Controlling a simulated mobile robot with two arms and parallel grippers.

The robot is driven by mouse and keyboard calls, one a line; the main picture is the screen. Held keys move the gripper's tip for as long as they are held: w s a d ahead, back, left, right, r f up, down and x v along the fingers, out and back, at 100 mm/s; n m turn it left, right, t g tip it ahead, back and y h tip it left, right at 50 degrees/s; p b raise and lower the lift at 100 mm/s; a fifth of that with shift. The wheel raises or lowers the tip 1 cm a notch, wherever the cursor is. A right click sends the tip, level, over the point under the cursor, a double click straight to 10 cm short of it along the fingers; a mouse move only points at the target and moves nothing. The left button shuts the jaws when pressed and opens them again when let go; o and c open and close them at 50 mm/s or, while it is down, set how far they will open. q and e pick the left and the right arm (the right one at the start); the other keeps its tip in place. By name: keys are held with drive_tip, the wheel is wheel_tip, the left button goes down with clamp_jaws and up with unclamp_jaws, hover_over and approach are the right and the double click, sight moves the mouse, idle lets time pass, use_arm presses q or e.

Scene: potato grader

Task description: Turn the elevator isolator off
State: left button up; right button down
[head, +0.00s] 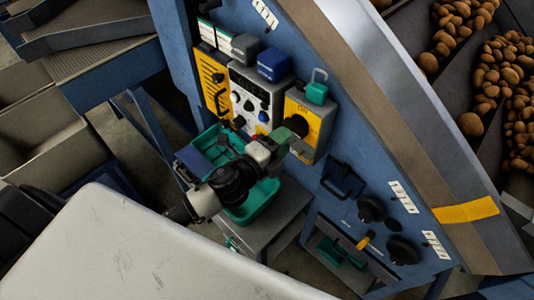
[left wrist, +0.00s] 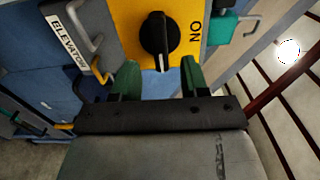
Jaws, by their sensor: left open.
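The elevator isolator is a yellow box (head: 298,106) on the blue machine frame in the head view. Its black rotary knob (left wrist: 158,38) shows large in the left wrist view, on a yellow plate (left wrist: 135,14) with the word ON to the right. The knob's white mark is at its lower end there, not toward ON. My left gripper (left wrist: 160,80) is open, its two green fingers at either side just below the knob and nothing seen between them. In the head view my left gripper (head: 293,136) covers part of the box's front. My right gripper is not in view.
A teal padlock (head: 316,92) is at the isolator's upper right. A control panel (head: 252,95) with buttons stands to its left. A green tray (head: 255,200) lies below my left arm. Black knobs (head: 371,208) are on the blue panel at lower right.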

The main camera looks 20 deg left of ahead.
use_arm(q)
drive_tip(key=b+v, duration=0.1)
drive_tip(key=v, duration=0.6)
drive_tip(key=shift+b, duration=0.4)
